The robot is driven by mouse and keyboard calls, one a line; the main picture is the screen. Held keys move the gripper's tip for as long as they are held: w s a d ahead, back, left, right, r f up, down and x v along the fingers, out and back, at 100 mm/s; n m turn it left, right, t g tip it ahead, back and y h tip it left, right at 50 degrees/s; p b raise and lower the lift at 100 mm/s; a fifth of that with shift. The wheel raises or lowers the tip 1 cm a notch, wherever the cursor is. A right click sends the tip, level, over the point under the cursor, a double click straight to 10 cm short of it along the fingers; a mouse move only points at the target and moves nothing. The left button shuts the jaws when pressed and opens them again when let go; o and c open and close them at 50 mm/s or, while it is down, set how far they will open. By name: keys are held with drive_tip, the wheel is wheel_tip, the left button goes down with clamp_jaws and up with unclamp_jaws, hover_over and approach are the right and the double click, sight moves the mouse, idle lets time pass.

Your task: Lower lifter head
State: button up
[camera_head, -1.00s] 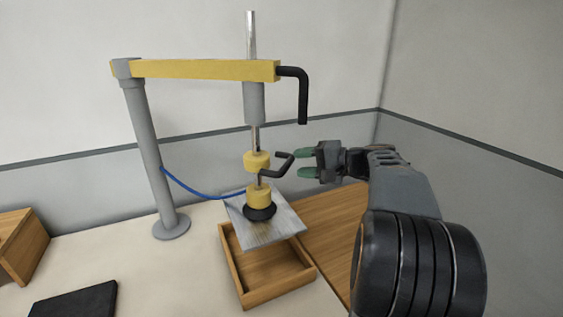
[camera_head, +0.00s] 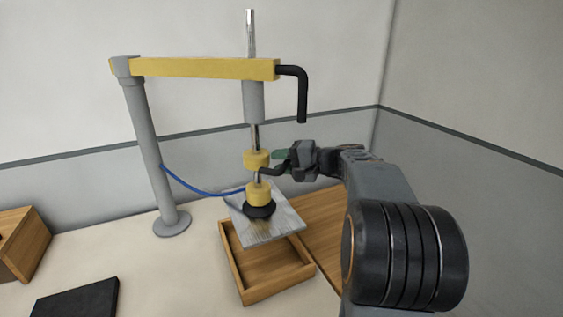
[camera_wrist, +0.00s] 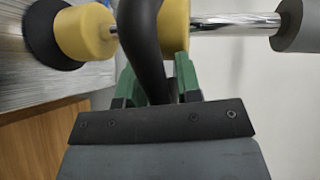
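The lifter hangs from a yellow beam (camera_head: 200,68). Its lower head is a yellow collar (camera_head: 258,194) with a black round pad (camera_head: 259,211) on a grey metal plate (camera_head: 272,228). A second yellow collar (camera_head: 256,159) sits above on the steel rod. A black bent handle (camera_head: 268,171) reaches right at collar height, partly hidden by my gripper. My gripper (camera_head: 281,155) is at this handle. In the wrist view, the handle (camera_wrist: 143,35) passes between the green fingers of my gripper (camera_wrist: 155,68), with a gap on the right side, so the fingers look open around it.
A grey post (camera_head: 146,150) carries the beam, and a second black crank (camera_head: 302,95) hangs from the beam's end. The plate lies above an open wooden box (camera_head: 237,281). A blue hose (camera_head: 205,195) runs to the head. A black slab (camera_head: 75,302) lies front left.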

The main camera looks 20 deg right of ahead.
clamp_jaws()
